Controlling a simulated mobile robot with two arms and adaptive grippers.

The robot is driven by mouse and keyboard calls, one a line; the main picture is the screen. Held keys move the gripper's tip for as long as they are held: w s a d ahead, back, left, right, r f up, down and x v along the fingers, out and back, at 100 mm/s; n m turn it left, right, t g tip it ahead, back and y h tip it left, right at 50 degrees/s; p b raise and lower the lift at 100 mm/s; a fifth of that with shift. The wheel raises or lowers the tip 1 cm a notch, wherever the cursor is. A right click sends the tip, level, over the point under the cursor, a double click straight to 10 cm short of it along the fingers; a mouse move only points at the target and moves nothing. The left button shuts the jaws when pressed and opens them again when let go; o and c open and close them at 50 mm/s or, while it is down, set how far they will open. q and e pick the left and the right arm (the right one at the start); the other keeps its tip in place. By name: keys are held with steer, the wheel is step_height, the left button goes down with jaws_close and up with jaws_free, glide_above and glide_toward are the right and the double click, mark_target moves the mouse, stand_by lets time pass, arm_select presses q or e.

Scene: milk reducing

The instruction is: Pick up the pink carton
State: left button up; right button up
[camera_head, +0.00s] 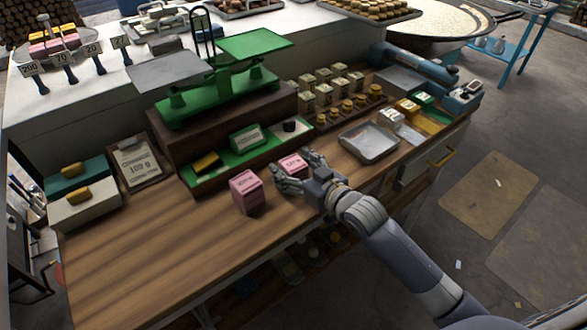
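A pink carton (246,191) stands upright on the wooden counter near the middle, left of my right gripper. A second pink carton (293,163) is just beyond the gripper fingers and partly hidden by them. My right gripper (292,172) comes in from the lower right, low over the counter. Its fingers are spread apart and point left toward the pink cartons. I see nothing held in it. I cannot tell whether a finger touches the second carton. My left gripper is not in view.
A green balance scale (220,85) stands behind a green tray (248,140). A metal tray (369,143) lies right of the gripper. Small jars (348,107) stand behind. Boxes (85,200) sit at left. The front left counter (150,260) is clear.

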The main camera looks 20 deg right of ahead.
steer(key=c, duration=1.1)
steer(key=shift+c, duration=0.2)
